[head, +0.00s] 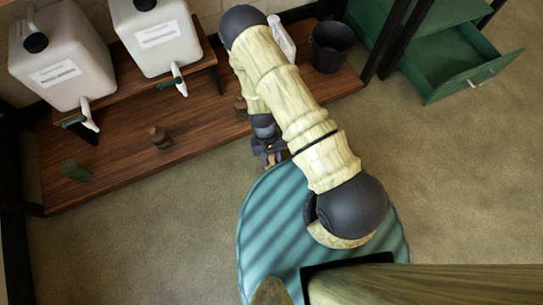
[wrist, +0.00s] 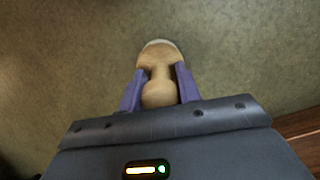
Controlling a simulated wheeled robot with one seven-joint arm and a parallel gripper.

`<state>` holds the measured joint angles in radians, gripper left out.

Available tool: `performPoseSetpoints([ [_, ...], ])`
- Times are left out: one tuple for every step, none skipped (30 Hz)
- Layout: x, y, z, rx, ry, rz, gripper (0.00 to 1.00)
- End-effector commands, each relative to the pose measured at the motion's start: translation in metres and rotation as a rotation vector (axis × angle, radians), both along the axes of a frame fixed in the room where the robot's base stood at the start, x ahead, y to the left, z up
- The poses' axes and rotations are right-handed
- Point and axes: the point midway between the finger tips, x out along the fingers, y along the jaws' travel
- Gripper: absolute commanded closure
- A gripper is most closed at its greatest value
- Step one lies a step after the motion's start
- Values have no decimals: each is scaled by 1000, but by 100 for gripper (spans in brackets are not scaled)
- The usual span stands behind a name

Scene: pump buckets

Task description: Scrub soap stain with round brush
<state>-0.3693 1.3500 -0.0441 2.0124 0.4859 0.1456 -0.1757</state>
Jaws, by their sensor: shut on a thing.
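My gripper (wrist: 160,69) shows two purple fingers in the wrist view. They are closed on the narrow middle of a pale wooden round brush (wrist: 158,93). A whitish rim shows at the brush's far end. In the head view, my gripper (head: 272,158) is low over the floor, just in front of the wooden shelf, with the brush mostly hidden there. I cannot make out a soap stain in either view; the floor below the brush looks plain and mottled.
A low wooden shelf (head: 115,165) holds two white jugs (head: 62,75) (head: 155,42) with taps, small brown knobbed objects (head: 160,138), a green object (head: 75,171) and a dark bucket (head: 331,48). A green drawer (head: 462,70) stands open at right. The floor (head: 140,235) at left is clear.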

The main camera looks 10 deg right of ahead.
Motion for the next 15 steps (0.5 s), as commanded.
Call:
performPoseSetpoints([
  [0,0,-1,0,0,0,97],
  [0,0,-1,0,0,0,97],
  [0,0,-1,0,0,1,97],
  [1,0,-1,0,0,1,97],
  [2,0,-1,0,-1,1,97],
  [4,1,-1,-1,-1,1,97],
  [5,1,-1,0,-1,1,97],
  [8,2,-1,1,-2,2,97],
  [11,3,-1,1,-4,2,97],
  [13,4,-1,1,-5,2,97],
  [15,5,-1,1,-5,2,97],
  [18,6,0,1,-5,2,97],
  [21,6,0,1,-6,2,97],
  [23,7,0,1,-6,2,97],
  [25,7,0,1,-5,2,97],
])
